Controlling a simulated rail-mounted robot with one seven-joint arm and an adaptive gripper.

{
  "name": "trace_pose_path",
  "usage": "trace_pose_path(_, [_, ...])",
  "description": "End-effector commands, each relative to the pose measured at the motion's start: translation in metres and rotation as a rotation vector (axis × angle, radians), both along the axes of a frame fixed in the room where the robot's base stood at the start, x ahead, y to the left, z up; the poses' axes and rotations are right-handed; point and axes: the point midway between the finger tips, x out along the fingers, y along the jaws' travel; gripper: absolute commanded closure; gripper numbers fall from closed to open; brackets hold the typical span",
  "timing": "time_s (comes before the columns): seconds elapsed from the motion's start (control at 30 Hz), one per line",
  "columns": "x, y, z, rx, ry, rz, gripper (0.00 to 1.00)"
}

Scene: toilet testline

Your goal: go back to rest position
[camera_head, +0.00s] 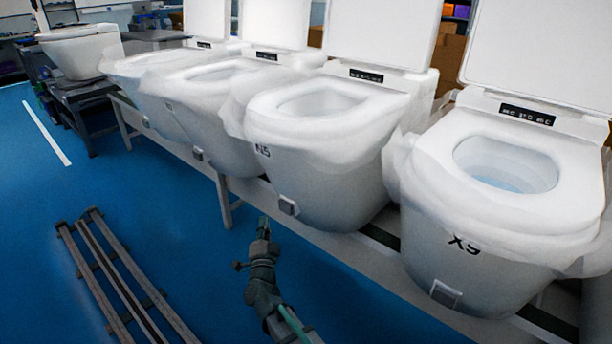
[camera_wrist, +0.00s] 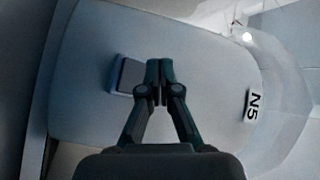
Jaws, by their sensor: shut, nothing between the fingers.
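My gripper (camera_wrist: 159,72) is shut and empty in the wrist view, its two fingertips together. It points at the white outer side of the toilet marked N5 (camera_wrist: 216,65), close to a small square grey plate (camera_wrist: 132,75) on that side. I cannot tell whether the fingertips touch the surface. In the head view my gripper (camera_head: 264,220) is at the lower middle, left of the small plate (camera_head: 288,206) on the N5 toilet (camera_head: 318,190). My arm reaches up to it from the bottom edge.
A toilet marked X9 (camera_head: 490,275) stands at the right, and more toilets (camera_head: 222,130) stand to the left, all in a row on a bench with plastic wrap. A metal rail frame (camera_head: 118,270) lies on the blue floor (camera_head: 165,215), which is otherwise clear at left.

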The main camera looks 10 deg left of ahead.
Motion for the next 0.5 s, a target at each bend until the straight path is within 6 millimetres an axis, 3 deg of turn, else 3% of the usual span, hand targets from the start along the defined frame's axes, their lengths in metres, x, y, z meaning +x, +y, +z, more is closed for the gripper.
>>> trace_pose_path(0.13, [-0.001, 0.008, -0.007, -0.028, 0.029, 0.035, 1.0])
trace_pose_path(0.27, [-0.007, 0.033, -0.028, -0.122, 0.098, 0.144, 1.0])
trace_pose_path(0.37, [-0.023, 0.055, -0.054, -0.239, 0.177, 0.273, 1.0])
trace_pose_path(0.5, [-0.059, 0.067, -0.121, -0.456, 0.328, 0.462, 1.0])
